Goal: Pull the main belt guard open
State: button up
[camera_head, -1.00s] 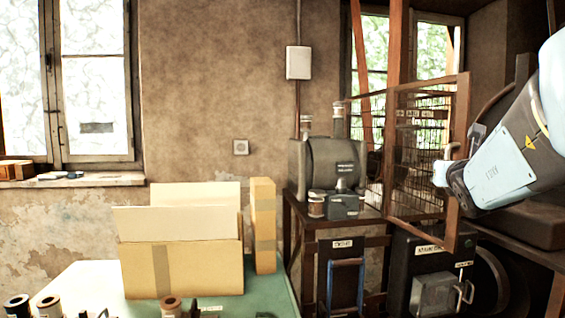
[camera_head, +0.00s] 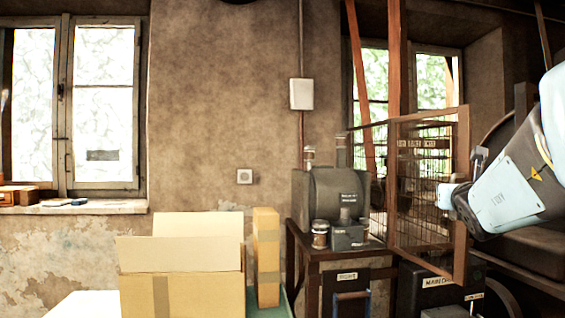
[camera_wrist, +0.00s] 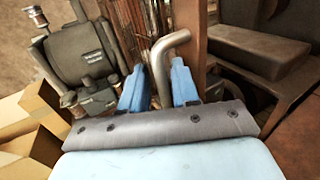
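The main belt guard (camera_head: 462,140) is a rust-brown frame with wire mesh, in the right half of the head view. Its panel stands angled out from the machine. In the wrist view its brown post (camera_wrist: 189,20) rises behind a grey bent handle (camera_wrist: 161,65). My gripper (camera_head: 446,196) is beside the guard's right post in the head view. In the wrist view, the two blue fingers of my gripper (camera_wrist: 158,78) are apart, with the handle between them and narrow gaps showing. The handle's lower end is hidden, and I cannot tell whether a finger touches it.
A dark motor-like machine (camera_head: 330,198) stands on a metal stand left of the guard. An open cardboard box (camera_head: 180,285) and a tall narrow carton (camera_head: 267,262) stand farther left. A labelled dark box sits below the guard. A large dark wheel is behind my arm.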

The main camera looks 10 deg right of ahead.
jog(key=s+a+r, duration=0.5)
jog(key=s+r, duration=0.6)
jog(key=s, duration=0.2)
dwell(0.4)
